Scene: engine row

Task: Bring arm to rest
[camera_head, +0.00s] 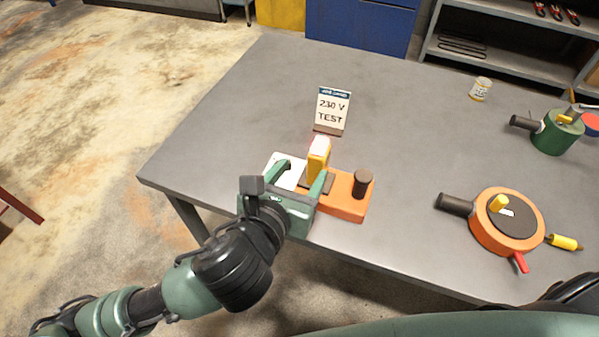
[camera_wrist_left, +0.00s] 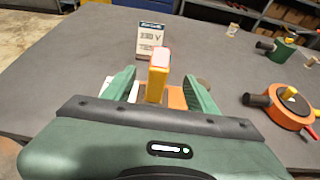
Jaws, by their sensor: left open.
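My left gripper (camera_head: 303,180) is at the front of the grey table (camera_head: 245,105), its green fingers open. A yellow upright piece with a pale, reddish-lit top (camera_head: 319,155) stands between the fingers. It also shows in the left wrist view (camera_wrist_left: 158,75), with gaps to both fingers. The piece is at an orange block (camera_head: 345,204) with a dark knob (camera_head: 362,182). A white plate (camera_head: 284,170) lies at its left, partly hidden by the gripper. My right gripper is not in view.
A "230 V TEST" sign (camera_head: 331,110) stands just behind the block. An orange round device (camera_head: 507,222) with handles lies at the right, a green device (camera_head: 557,132) and a can (camera_head: 480,89) behind it. The table's back left is clear.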

